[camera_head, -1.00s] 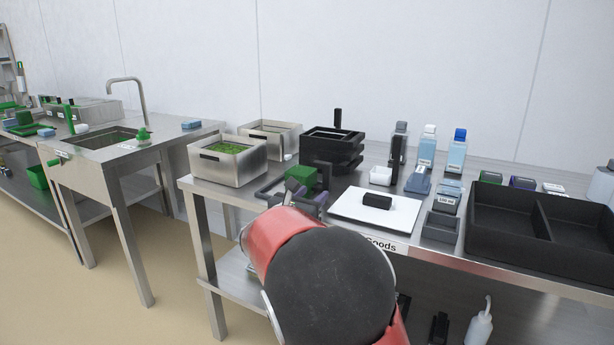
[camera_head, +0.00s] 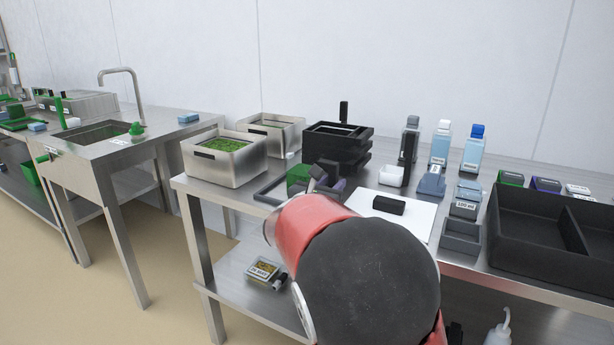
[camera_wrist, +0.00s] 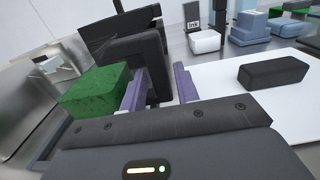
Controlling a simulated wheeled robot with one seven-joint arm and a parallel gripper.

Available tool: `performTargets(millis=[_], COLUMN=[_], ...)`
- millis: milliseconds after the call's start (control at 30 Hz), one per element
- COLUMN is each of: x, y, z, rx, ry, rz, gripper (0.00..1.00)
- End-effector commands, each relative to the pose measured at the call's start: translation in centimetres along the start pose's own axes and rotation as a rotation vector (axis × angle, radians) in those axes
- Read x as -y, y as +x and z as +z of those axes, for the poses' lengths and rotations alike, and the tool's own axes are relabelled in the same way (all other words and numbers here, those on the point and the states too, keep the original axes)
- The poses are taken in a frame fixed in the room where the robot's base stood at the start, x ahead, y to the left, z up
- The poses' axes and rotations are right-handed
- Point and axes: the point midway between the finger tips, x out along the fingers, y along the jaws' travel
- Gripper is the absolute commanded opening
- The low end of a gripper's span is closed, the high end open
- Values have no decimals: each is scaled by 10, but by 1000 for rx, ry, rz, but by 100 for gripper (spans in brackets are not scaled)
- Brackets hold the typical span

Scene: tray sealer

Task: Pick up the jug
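I cannot pick out a jug for certain in either view. My gripper (camera_wrist: 160,88) shows two purple fingers, apart, with nothing seen held between them. In the head view my red and black arm hides most of the gripper, which is over the steel table. A green block (camera_wrist: 95,92) is just left of the left finger in the wrist view. It also shows in the head view (camera_head: 298,174). A dark upright part (camera_wrist: 135,58) stands beyond the fingers.
A white board (camera_head: 420,222) with a black block (camera_head: 389,207) lies to the right. Black stacked trays (camera_head: 337,146) and a steel bin of greens (camera_head: 222,163) stand behind. Bottles (camera_head: 472,150) and a divided black tray (camera_head: 535,225) are farther right. A sink table (camera_head: 150,145) is left.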

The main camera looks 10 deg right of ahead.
Motion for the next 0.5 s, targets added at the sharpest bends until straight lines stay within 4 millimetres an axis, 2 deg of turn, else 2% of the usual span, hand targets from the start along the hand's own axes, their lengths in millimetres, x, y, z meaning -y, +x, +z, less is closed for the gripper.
performTargets(millis=[33, 200, 233, 500], x=[0, 0, 0, 0], y=[0, 0, 0, 0], z=[0, 0, 0, 1], rx=[0, 0, 0, 2], ry=[0, 0, 0, 2], rz=[0, -1, -1, -1], gripper=[24, 2, 0, 0])
